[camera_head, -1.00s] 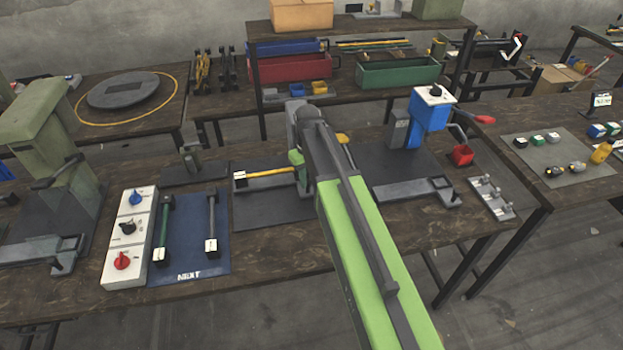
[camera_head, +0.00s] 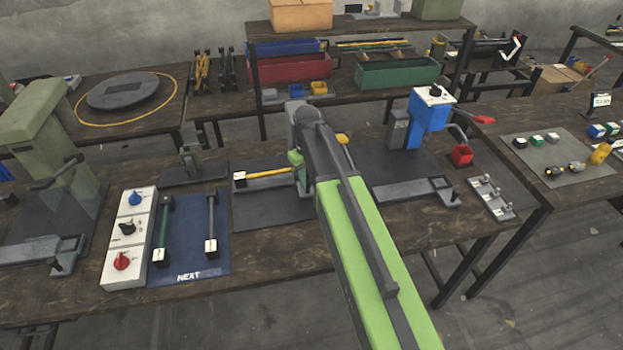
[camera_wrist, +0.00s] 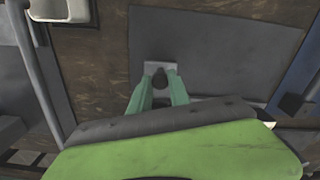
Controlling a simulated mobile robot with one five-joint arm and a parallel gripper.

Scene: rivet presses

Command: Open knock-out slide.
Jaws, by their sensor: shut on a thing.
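In the wrist view, my gripper (camera_wrist: 160,84) has its two pale green fingers shut on a dark round knob (camera_wrist: 159,76). The knob stands on a small pale grey plate, which looks like the end of the knock-out slide (camera_wrist: 152,68). The plate lies near one edge of a dark grey mat (camera_wrist: 220,45). In the head view, my arm hides the knob, the plate and most of the gripper. The same mat shows left of my arm (camera_head: 262,212), with a yellow-handled tool (camera_head: 268,174) at its back. How far the slide is out cannot be told.
A blue press (camera_head: 430,122) with a red-tipped lever and a grey slide (camera_head: 405,190) stands right of my arm. A blue mat (camera_head: 188,245) with two dark tools and a white switch box (camera_head: 128,240) lie left. Bare bench shows in front of the mats.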

